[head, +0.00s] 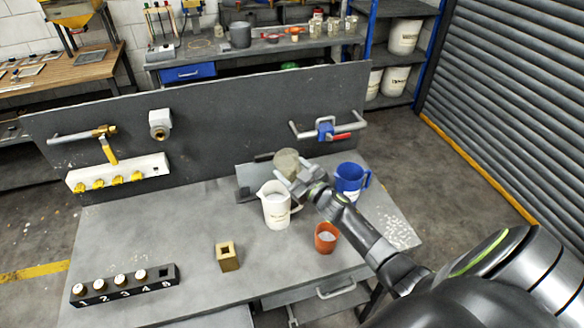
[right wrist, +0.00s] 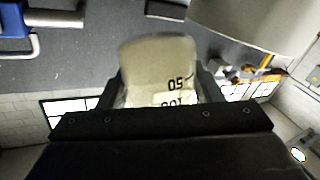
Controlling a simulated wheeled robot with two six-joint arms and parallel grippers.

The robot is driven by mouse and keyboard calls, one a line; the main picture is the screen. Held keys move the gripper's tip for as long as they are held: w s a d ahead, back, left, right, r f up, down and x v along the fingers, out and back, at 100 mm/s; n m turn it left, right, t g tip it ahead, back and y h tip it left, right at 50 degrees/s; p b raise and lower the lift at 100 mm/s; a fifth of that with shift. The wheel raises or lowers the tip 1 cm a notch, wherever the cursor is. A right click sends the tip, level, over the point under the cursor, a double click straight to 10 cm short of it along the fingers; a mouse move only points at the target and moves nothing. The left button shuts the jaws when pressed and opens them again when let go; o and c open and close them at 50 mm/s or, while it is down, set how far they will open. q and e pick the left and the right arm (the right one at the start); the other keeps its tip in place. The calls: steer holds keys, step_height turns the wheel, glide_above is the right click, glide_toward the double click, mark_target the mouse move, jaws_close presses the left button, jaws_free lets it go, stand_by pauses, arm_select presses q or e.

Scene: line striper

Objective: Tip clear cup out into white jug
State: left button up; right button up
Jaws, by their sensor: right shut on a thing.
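The clear cup (head: 286,161) is in my right gripper (head: 289,176), just above and behind the white jug in the head view. The cup looks tilted, and what it holds cannot be told. In the right wrist view the cup (right wrist: 158,68) shows black scale marks between the fingers. The white jug (head: 276,208) stands upright on the grey bench, its mouth open upward. A large pale curved surface at the upper right of the right wrist view looks like the jug (right wrist: 255,22). My left gripper is not in view.
A blue jug (head: 349,180) stands right of the white jug, close to my right arm. An orange cup (head: 326,239) and a brass block (head: 227,257) stand in front. A numbered black rack (head: 125,287) is at front left. The bench's left middle is clear.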

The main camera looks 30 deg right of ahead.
mark_target(283, 156)
steer(key=shift+a+m, duration=0.1)
steer(key=shift+m, duration=0.2)
steer(key=shift+r, duration=0.15)
steer(key=shift+r+m, duration=1.4)
